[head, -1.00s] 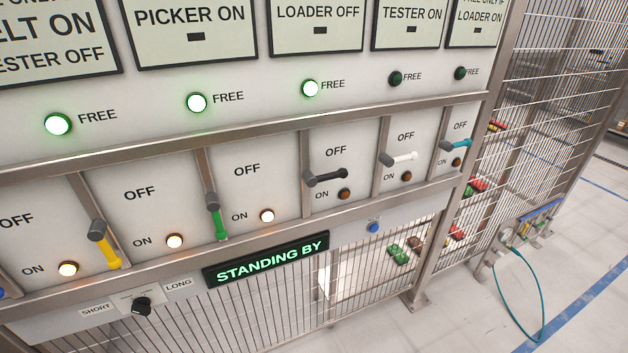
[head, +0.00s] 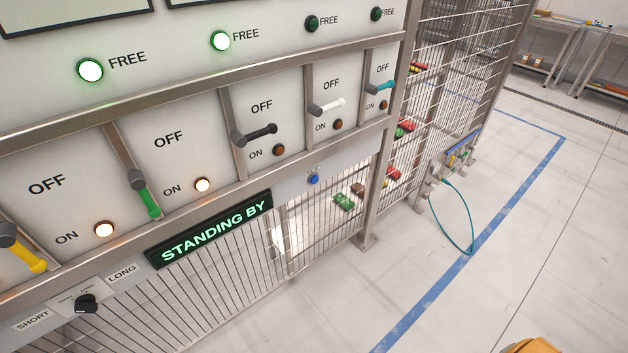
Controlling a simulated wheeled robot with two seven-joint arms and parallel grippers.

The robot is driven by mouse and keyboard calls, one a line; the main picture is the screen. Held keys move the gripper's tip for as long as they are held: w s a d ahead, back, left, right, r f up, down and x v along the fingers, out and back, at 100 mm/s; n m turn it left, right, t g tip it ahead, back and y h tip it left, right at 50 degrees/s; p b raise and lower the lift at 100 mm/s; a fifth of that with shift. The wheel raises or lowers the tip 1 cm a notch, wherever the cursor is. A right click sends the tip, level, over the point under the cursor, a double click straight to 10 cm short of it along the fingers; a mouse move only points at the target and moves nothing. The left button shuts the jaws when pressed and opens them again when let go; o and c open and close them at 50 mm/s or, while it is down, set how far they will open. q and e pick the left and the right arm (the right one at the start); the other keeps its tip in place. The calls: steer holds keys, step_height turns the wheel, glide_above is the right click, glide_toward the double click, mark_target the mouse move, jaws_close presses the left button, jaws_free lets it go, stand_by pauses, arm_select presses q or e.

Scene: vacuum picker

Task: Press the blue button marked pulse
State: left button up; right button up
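The blue button (head: 314,180) is a small round knob on the pale lower strip of the panel, right of the green-lit "STANDING BY" display (head: 210,229). A small label sits just above it, too small to read. Neither of my grippers is clearly in view. An orange shape (head: 534,346) shows at the bottom edge on the right; I cannot tell what it is.
Levers stand above: yellow (head: 24,252), green (head: 147,196), black (head: 256,134), white (head: 327,106) and teal (head: 381,87). A black selector knob (head: 86,304) is at lower left. A mesh cage encloses the right side. A teal hose (head: 459,232) loops over otherwise open floor at right.

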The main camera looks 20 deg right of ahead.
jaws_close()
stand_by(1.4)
